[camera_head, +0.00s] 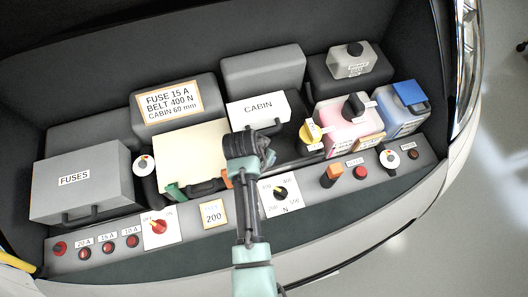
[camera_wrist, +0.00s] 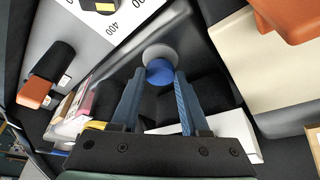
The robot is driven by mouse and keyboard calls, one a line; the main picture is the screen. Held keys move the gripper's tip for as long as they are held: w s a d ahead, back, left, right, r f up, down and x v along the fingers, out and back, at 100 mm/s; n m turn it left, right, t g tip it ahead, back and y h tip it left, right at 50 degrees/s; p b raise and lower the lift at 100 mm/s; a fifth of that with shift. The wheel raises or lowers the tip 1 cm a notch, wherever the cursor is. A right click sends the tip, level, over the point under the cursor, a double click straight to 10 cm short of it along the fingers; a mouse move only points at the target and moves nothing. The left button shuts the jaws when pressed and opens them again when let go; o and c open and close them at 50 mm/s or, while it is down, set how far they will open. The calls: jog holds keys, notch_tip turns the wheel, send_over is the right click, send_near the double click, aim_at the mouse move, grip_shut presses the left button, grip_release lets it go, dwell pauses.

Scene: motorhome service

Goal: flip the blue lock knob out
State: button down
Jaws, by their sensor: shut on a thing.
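The blue lock knob (camera_wrist: 159,72) shows in the wrist view, round, in front of a pale round base. My gripper (camera_wrist: 158,76) has its two blue-grey fingers on either side of the knob, with the tips at its edges, and is shut on it. In the head view my gripper (camera_head: 250,140) is over the front edge of the cabin box, above the panel. The knob is hidden there behind my gripper and arm.
A dial (camera_head: 281,192) and a 200 card (camera_head: 213,214) flank my arm on the panel. An orange-topped switch (camera_head: 332,175) stands to the right. The fuses box (camera_head: 80,182) is at left; a pink bottle (camera_head: 342,125) and a blue-capped bottle (camera_head: 402,110) are at right.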

dwell(0.7)
jog(key=shift+r+p, duration=0.85)
jog(key=shift+r, duration=0.1)
jog(key=shift+w, duration=0.15)
jog(key=shift+c, duration=1.9)
grip_release()
jog(key=b+v, duration=0.1)
jog(key=v, duration=1.2)
jog(key=shift+b, duration=0.4)
